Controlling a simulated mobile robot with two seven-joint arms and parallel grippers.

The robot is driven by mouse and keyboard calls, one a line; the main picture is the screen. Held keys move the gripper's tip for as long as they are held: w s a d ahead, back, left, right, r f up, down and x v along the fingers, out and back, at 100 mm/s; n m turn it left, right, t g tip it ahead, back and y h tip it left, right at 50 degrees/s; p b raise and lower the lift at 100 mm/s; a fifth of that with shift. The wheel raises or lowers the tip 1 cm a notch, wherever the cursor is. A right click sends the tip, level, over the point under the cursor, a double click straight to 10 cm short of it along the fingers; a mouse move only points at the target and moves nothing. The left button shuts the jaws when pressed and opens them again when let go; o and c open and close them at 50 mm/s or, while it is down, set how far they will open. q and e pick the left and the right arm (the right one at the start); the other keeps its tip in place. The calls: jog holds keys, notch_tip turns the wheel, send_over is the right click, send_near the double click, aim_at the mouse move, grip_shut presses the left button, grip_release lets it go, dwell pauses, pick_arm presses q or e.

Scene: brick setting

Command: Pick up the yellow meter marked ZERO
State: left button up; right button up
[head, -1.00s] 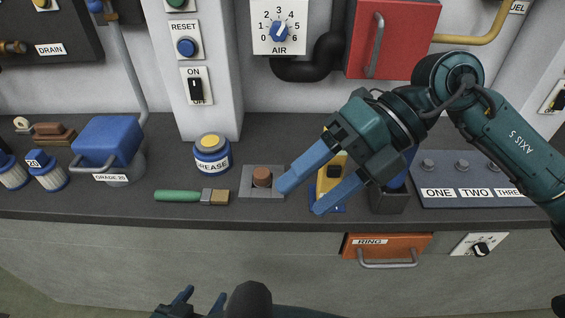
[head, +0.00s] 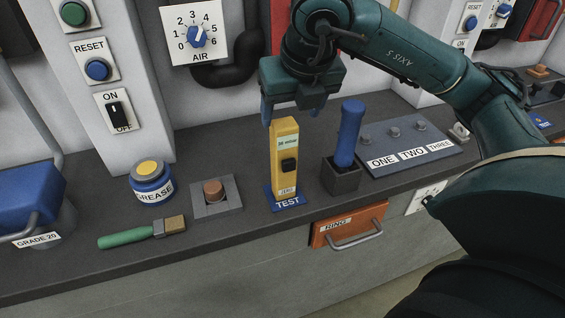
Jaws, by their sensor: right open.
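The yellow meter (head: 284,160) stands upright on a blue plate marked TEST (head: 290,203) on the dark bench. It has a small display near its top, a black switch, and a ZERO label low on its front. My right gripper (head: 291,108) is open and points down at the top of the meter. I cannot tell whether a finger touches the meter. My left gripper is out of view.
Right of the meter, a blue-handled thing (head: 349,134) stands in a dark holder (head: 341,178). Left are a block with a brown knob (head: 213,189), the grease jar (head: 151,181) and a green-handled brush (head: 126,237). An orange RING drawer (head: 347,227) is below the bench edge.

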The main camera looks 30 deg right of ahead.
aim_at(285, 123)
jog(key=x, duration=0.4)
jog(key=p+x, duration=0.1)
jog(key=x, duration=0.1)
jog(key=shift+w+a+f, duration=0.15)
jog(key=shift+w+a, duration=0.05)
jog(key=shift+a, duration=0.15)
grip_shut()
dwell(0.5)
